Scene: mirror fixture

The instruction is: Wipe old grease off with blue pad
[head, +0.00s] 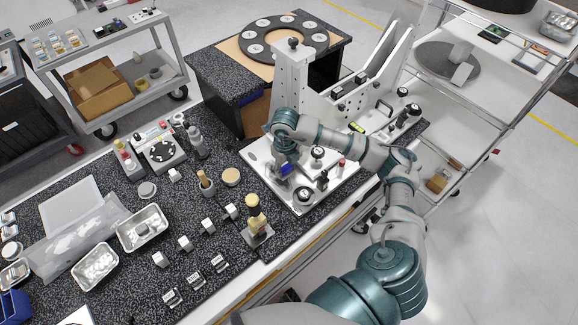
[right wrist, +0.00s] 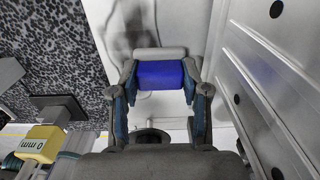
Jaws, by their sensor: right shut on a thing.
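My right gripper (head: 286,166) is shut on a blue pad (head: 285,169), low over the white base plate (head: 262,158) of the mirror fixture. In the right wrist view the blue pad (right wrist: 160,75) sits between the two fingers, with a pale grey strip along its far edge. I cannot tell whether the pad touches the plate. A dark patch (right wrist: 132,27) shows on the pale surface beyond the pad; I cannot tell whether it is grease or shadow. My left gripper is not in view.
A tall white upright (head: 291,85) stands behind the gripper. Black knobs (head: 304,194) stand on the plate's front part. A yellow-topped tool (head: 254,215) stands at the plate's left front; metal trays (head: 142,228) and small blocks lie on the speckled bench farther left.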

